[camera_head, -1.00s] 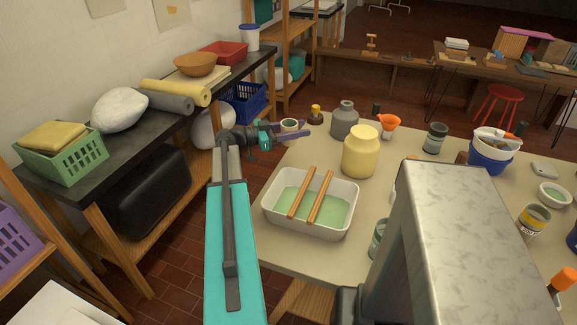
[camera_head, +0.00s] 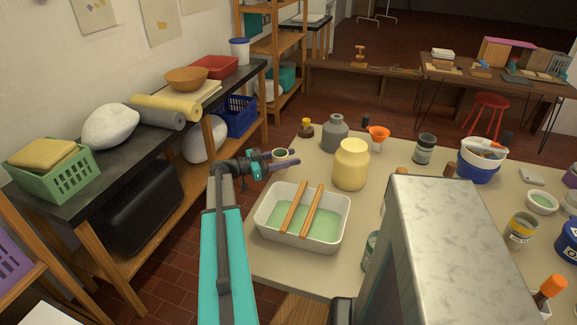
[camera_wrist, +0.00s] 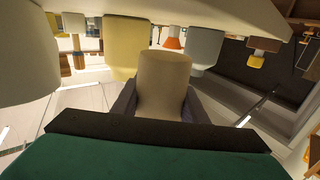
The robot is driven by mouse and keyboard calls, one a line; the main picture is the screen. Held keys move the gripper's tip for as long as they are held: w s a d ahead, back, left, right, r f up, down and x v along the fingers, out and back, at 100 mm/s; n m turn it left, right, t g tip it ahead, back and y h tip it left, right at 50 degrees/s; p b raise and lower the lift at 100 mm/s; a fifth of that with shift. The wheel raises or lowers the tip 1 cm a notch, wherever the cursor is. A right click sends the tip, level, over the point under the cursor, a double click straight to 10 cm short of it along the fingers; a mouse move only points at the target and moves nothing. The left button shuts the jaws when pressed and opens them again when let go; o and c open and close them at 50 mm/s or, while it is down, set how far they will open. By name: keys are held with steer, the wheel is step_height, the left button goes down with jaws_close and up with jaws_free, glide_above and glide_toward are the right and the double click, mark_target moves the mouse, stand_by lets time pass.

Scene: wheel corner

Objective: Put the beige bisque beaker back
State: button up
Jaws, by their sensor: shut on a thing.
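The beige bisque beaker (camera_head: 281,159) is at the far left edge of the worktable in the head view, with a greenish inside. It fills the middle of the wrist view (camera_wrist: 163,84). My gripper (camera_head: 268,162) is shut on it, with a dark finger on each side in the wrist view (camera_wrist: 160,108). The beaker seems to be held off the table, but its height is hard to tell.
A white basin (camera_head: 263,225) of green liquid with two wooden sticks stands near the beaker. A yellow jar (camera_head: 351,165), a grey bottle (camera_head: 335,135) and an orange funnel (camera_head: 378,132) stand to its right. A dark shelf bench (camera_head: 60,190) runs along the left wall.

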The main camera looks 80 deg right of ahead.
steer(key=shift+f+p, duration=0.5)
steer(key=shift+f, duration=1.35)
steer(key=shift+f+b, duration=0.15)
steer(key=shift+b, duration=0.15)
steer(key=o, duration=1.2)
steer(key=shift+r, duration=0.2)
steer(key=b+v, duration=0.2)
steer(key=v, duration=0.9)
steer(key=shift+w+a, duration=0.25)
steer(key=shift+w, duration=0.1)
steer(key=shift+w, duration=0.1)
